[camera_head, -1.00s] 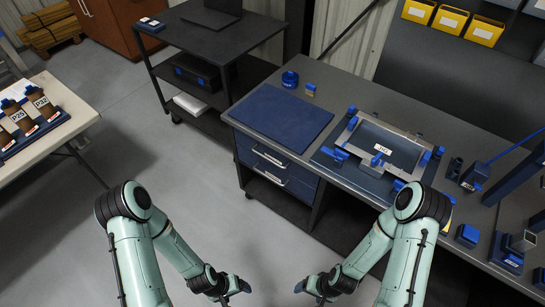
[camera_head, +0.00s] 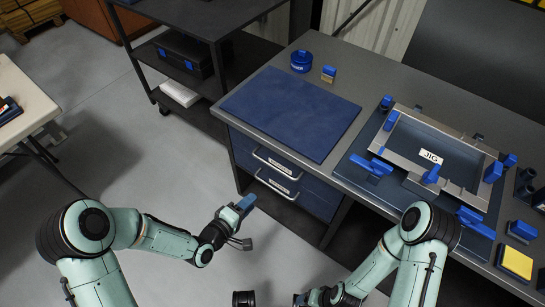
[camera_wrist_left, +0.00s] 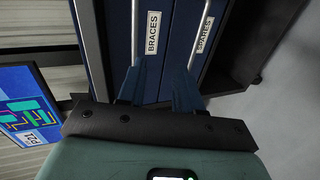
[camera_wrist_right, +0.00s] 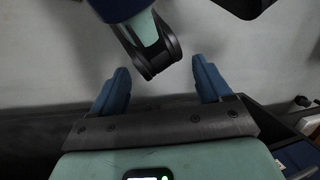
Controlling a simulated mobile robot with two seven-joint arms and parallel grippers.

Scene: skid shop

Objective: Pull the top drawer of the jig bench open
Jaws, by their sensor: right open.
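The jig bench's top drawer (camera_head: 246,147) is dark blue and looks closed. Its pale bar handle (camera_head: 270,164) also shows in the left wrist view (camera_wrist_left: 134,35), beside a BRACES label. The lower drawer (camera_head: 300,196), labelled SPARES in the left wrist view (camera_wrist_left: 204,35), looks closed too. My left gripper (camera_head: 248,222) is open and empty, in front of the drawers and apart from them in the head view. In the left wrist view its fingers point at the drawer fronts. My right gripper (camera_wrist_right: 160,90) is open and empty; it is low at the bottom edge of the head view.
The bench top holds a blue mat (camera_head: 290,112), a blue round tin (camera_head: 301,61) and a jig frame (camera_head: 430,158) with blue clamps. A dark cart (camera_head: 200,20) stands at the back left. A pale table (camera_head: 22,105) is at the left. The floor between is clear.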

